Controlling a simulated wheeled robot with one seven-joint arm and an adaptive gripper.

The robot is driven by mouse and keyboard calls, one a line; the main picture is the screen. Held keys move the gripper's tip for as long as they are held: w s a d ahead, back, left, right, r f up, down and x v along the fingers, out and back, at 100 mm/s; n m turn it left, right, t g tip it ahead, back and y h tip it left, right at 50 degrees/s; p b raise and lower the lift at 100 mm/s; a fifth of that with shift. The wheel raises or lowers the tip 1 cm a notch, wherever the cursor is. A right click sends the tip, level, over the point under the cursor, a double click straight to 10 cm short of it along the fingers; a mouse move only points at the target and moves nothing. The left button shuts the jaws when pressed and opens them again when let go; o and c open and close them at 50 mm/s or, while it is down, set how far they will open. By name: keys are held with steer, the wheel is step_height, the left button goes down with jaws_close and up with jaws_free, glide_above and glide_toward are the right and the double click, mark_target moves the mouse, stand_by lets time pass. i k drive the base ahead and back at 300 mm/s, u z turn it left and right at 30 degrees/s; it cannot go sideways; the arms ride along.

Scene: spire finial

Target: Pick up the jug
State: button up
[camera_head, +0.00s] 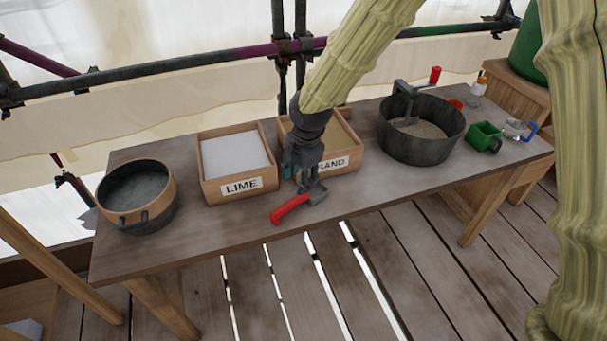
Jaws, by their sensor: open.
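I cannot pick out a jug for certain. A small green vessel-like object (485,136) with a dark round part sits at the right of the table; it is too small to tell if it is the jug. A wide round pot (137,197) with a copper-coloured band stands at the left end. My gripper (306,180) points down over the middle of the table, in front of the SAND box. It is open, and its fingers are hard to make out. A red-handled tool (291,208) with a grey head lies just below it; whether they touch is unclear.
The LIME box (267,182) and SAND box (355,150) stand mid-table. A dark tub (418,148) of sand, with a red-handled tool in it, stands right of them. A white bottle (479,86) and small items lie at the right. The table (400,190) has bare room along its front.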

mark_target(518, 119)
steer(key=z, duration=1.35)
